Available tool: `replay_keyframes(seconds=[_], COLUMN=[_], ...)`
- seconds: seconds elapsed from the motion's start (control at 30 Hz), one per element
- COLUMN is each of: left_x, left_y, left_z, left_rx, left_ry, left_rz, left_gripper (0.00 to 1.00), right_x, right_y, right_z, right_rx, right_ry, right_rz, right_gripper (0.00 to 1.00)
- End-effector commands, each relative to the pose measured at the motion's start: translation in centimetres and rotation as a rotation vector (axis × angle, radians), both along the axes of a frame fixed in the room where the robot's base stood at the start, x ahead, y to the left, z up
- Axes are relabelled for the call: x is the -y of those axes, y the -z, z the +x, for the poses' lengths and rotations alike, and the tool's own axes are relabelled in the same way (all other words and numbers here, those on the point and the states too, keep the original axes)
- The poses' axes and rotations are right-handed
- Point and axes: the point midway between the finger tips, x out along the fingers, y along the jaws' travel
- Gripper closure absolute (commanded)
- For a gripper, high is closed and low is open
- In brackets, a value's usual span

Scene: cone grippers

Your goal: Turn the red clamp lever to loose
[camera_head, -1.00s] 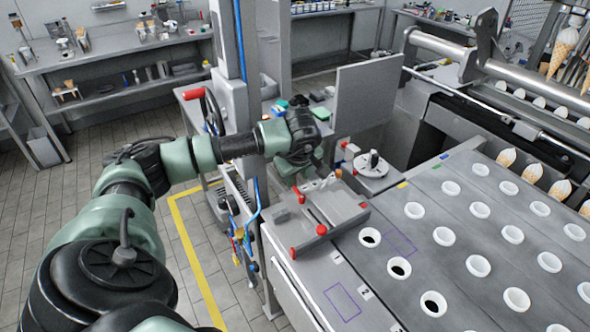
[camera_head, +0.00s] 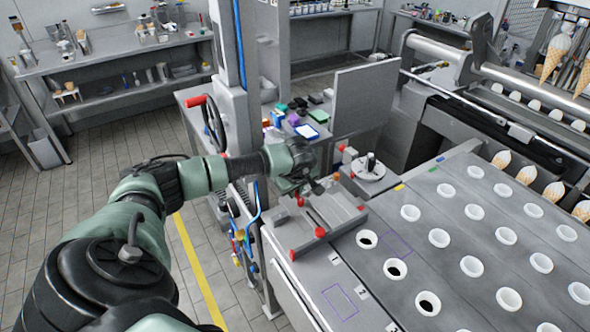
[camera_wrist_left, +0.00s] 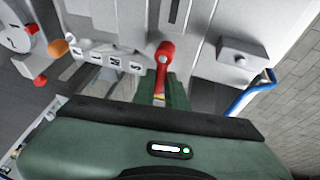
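The red clamp lever (camera_wrist_left: 164,56) shows in the left wrist view as a short red arm with a round end, pointing down toward my gripper. In the head view only a small red part of the lever (camera_head: 299,200) shows at the back left of the grey fixture (camera_head: 345,216). My left gripper (camera_head: 312,187) is low over the back of this fixture, close to the lever. In the left wrist view, green finger parts of the gripper (camera_wrist_left: 162,88) lie on both sides of the lever's lower end. The gripper housing hides the fingertips, so contact and opening are unclear. My right gripper is out of view.
A round dial plate (camera_head: 369,170) stands behind the fixture. A grey box (camera_wrist_left: 240,58) and a blue hose (camera_wrist_left: 250,95) lie right of the lever. The perforated plate (camera_head: 400,215) spreads to the right.

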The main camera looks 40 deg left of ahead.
Motion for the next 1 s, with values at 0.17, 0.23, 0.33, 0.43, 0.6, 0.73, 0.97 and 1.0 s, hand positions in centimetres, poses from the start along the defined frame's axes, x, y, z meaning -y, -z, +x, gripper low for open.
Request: replay_keyframes(seconds=[0.17, 0.23, 0.33, 0.43, 0.6, 0.73, 0.97, 1.0], left_x=[0.0, 0.0, -0.1, -0.1, 0.0, 0.0, 0.2, 0.2], left_y=[0.0, 0.0, 0.1, 0.1, 0.2, 0.2, 0.2, 0.2], left_z=[0.0, 0.0, -0.1, -0.1, -0.3, -0.5, -1.1, -1.2], left_rx=[0.0, 0.0, 0.0, 0.002, 0.003, 0.003, 0.003, 0.003], left_ry=[-0.002, -0.007, -0.025, -0.059, -0.161, -0.271, -0.49, -0.529], left_rz=[0.001, 0.001, 0.001, 0.001, 0.001, 0.001, 0.0, 0.001], left_gripper=[1.0, 1.0, 1.0, 1.0, 1.0, 1.0, 1.0, 1.0], right_x=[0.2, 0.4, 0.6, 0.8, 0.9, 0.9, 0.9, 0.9], right_y=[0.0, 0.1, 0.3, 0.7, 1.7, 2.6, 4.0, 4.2], right_z=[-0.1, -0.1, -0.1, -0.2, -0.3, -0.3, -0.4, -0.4], right_rx=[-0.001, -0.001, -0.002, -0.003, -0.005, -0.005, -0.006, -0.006], right_ry=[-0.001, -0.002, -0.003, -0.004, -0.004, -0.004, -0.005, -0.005], right_rz=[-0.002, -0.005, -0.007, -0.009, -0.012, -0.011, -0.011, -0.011], right_gripper=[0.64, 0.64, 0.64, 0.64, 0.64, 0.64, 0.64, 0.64])
